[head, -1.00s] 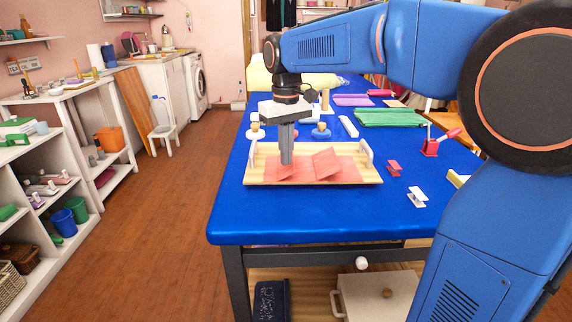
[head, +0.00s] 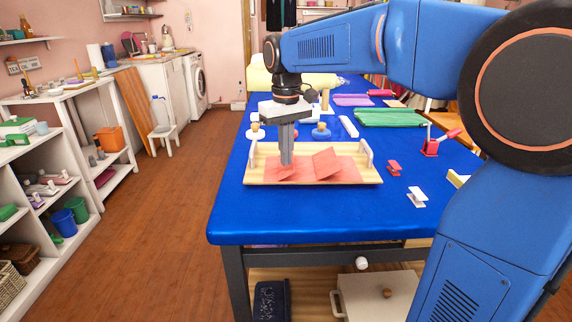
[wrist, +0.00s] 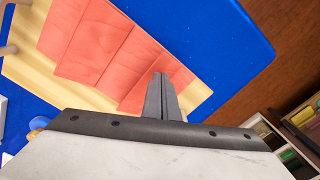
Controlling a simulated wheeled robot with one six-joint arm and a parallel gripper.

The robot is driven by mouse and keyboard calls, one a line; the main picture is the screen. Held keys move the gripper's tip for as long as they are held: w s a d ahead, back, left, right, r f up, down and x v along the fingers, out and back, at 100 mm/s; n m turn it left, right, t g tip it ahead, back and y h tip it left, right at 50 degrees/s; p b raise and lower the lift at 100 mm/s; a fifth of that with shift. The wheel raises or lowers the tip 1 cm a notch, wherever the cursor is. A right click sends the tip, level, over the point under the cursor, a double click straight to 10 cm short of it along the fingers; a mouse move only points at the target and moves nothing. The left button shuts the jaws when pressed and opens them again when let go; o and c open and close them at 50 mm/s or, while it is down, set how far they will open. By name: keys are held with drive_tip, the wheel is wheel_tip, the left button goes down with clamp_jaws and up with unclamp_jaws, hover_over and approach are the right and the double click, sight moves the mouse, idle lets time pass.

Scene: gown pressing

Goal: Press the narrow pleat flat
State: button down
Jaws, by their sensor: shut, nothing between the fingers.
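A coral-red cloth (head: 345,171) lies on a pale wooden tray (head: 372,179) on the blue table. Two raised folds cross it. The right fold (head: 326,163) stands up as a broad tilted flap. The left fold (head: 284,174) looks smaller and lower, and is partly hidden by my gripper (head: 287,163). My gripper points down with its fingers shut and empty, its tips at the left fold. In the wrist view the closed fingers (wrist: 161,82) reach over the cloth (wrist: 105,45) near its edge. I cannot tell whether the tips touch the cloth.
The tray has upright handles at its left and right ends (head: 366,153). A red spool-like piece (head: 394,167) and a white one (head: 417,197) stand to its right. Behind are a knobbed blue-based piece (head: 321,132) and a green ribbed board (head: 390,118). The table front is clear.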

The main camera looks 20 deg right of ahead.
drive_tip(key=shift+f, duration=0.1)
drive_tip(key=shift+f, duration=1.2)
drive_tip(key=shift+r, duration=0.1)
wheel_tip(320, 180, up, 8)
idle(0.3)
